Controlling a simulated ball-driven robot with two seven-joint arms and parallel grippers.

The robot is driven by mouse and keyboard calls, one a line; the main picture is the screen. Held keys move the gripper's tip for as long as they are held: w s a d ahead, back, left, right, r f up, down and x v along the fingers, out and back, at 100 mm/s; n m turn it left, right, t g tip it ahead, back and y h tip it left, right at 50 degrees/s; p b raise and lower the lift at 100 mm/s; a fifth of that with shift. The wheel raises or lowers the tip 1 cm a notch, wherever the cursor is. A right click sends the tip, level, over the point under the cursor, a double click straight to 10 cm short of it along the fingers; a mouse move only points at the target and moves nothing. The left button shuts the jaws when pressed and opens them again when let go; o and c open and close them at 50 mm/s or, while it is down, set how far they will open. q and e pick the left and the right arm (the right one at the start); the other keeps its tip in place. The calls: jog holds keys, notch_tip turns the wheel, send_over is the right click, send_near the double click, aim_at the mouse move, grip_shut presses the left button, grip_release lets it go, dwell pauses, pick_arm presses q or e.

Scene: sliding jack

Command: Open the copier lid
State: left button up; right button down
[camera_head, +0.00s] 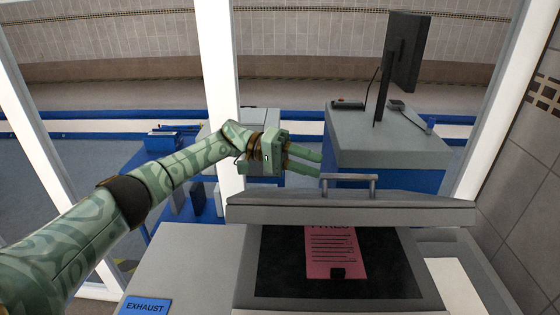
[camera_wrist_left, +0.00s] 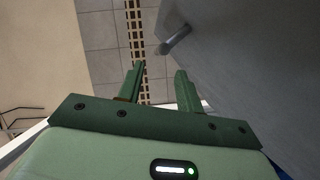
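The copier's grey lid (camera_head: 400,208) stands raised at the back of the copier, seen nearly edge-on in the head view. Its bar handle (camera_head: 348,180) is on the far side of the top edge. My left gripper (camera_head: 318,163) is just left of and beyond the handle, with its fingers pointing right. In the left wrist view, the fingers (camera_wrist_left: 160,72) are apart with nothing between them. The handle (camera_wrist_left: 176,39) is past the fingertips on the grey lid face (camera_wrist_left: 260,60). My right gripper is not in view.
The copier's dark glass (camera_head: 280,265) is uncovered, with a pink sheet (camera_head: 331,252) on it. An EXHAUST label (camera_head: 146,306) is at lower left. A grey-topped blue cabinet (camera_head: 375,140) with a monitor (camera_head: 408,50) stands behind the lid. A white post (camera_head: 218,80) rises near my left arm.

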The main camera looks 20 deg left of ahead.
pick_arm(q)
jog(key=a+b, duration=0.3)
jog(key=a, duration=0.6)
jog(key=shift+r, duration=0.45)
